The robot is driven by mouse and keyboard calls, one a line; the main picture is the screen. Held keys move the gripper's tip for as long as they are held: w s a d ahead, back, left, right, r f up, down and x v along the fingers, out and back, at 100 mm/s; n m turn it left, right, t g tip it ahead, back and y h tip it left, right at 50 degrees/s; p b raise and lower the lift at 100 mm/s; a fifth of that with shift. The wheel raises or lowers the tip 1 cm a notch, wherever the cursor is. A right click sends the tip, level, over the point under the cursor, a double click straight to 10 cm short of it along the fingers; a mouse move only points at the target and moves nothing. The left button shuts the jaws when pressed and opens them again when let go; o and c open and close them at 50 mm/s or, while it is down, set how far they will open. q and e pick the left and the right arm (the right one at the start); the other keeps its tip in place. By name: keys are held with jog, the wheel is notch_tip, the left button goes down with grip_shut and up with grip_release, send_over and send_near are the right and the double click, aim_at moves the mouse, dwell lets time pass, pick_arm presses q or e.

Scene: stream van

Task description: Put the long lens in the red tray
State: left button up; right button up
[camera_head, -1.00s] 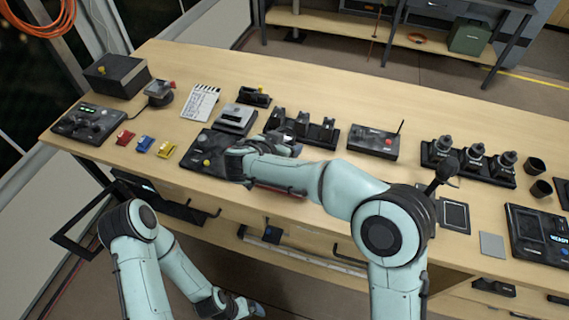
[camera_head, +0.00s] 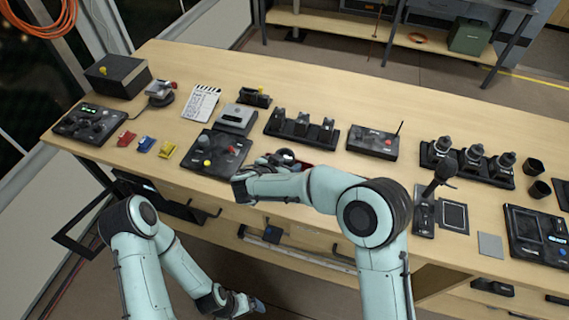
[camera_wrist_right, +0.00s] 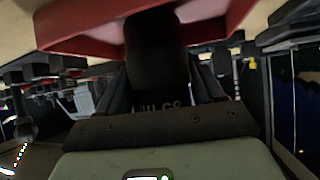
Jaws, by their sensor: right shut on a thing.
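The long lens (camera_wrist_right: 157,55) is a dark upright-looking cylinder between the fingers of my right gripper (camera_wrist_right: 160,88) in the right wrist view. My right gripper is shut on it. The red tray (camera_wrist_right: 220,22) spans the top of that view, right behind and around the lens; I cannot tell whether the lens touches it. In the head view a strip of the red tray (camera_head: 313,168) shows behind my right forearm, which hides most of it and the lens. My left gripper (camera_head: 258,306) hangs low in front of the bench, apart from everything; its jaws are too small to read.
A black control panel (camera_head: 232,146) lies left of the tray. A black rack (camera_head: 300,130) stands behind it, and a radio-like box (camera_head: 375,143) stands to the right. A joystick-like microphone (camera_head: 440,178) stands further right. The bench back (camera_head: 330,90) is clear.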

jog(key=shift+f, duration=0.15)
jog(key=o, duration=1.4)
pick_arm(q)
jog(key=shift+s+f, duration=0.2)
jog(key=shift+w+r, duration=0.1)
pick_arm(e)
jog(key=shift+r, duration=0.35)
jog(key=shift+f+b+v, duration=0.2)
jog(key=shift+b+v, duration=0.35)
jog(key=shift+v, duration=0.65)
pick_arm(q)
jog(key=s+f, duration=0.1)
jog(key=f+b, duration=0.1)
jog(key=s+f+b, duration=0.1)
jog(key=f, duration=0.1)
jog(key=shift+s, duration=0.3)
pick_arm(e)
jog(key=v, duration=0.9)
jog(key=shift+s+a+r, duration=0.15)
jog(key=shift+s+r, duration=0.05)
jog(key=shift+r, duration=0.05)
